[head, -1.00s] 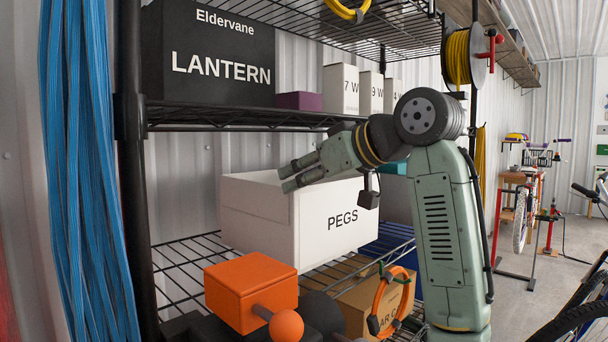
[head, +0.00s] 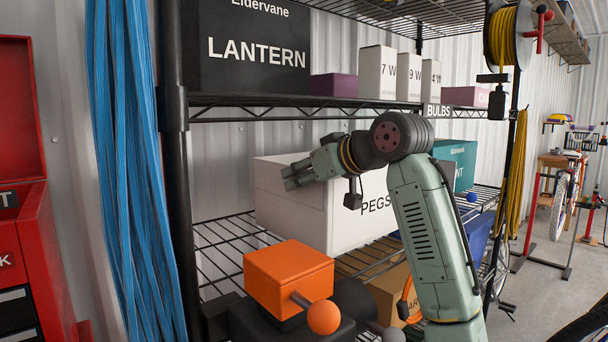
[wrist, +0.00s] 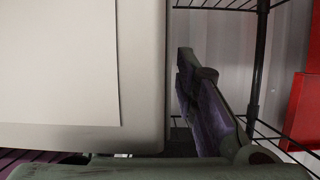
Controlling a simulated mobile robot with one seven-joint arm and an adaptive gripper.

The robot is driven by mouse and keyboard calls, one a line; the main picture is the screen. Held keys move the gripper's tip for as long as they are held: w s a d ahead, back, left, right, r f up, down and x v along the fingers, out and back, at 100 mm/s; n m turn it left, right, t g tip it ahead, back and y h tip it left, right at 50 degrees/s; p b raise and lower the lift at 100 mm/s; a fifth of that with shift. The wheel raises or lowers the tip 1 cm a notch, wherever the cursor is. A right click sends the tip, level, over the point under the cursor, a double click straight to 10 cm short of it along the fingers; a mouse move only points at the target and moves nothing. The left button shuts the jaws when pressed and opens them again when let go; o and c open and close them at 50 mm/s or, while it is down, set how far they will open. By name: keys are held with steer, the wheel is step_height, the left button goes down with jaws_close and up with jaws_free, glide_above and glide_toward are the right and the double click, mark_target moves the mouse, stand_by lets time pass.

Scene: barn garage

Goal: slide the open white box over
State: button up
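The open white box (head: 283,210), marked PEGS, stands on the wire shelf below the lantern box. My gripper (head: 288,177) is at the box's upper front edge, its fingers pointing left. The two fingers show a gap between them and hold nothing that I can see. My forearm hides part of the box's right side. In the wrist view the white box (wrist: 145,138) fills the left, close to the camera. I cannot tell whether the finger touches the box.
A teal box (head: 462,158) stands right of the white box. A cardboard box (head: 390,290) is lower down. The black LANTERN box (head: 245,60) sits on the shelf above. Blue strands (head: 130,150) hang at left beside the black post (head: 175,180). Bare wire shelf (head: 222,232) shows left of the box.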

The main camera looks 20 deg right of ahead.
steer(key=shift+c, duration=0.4)
jaws_close()
steer(key=shift+w, duration=0.1)
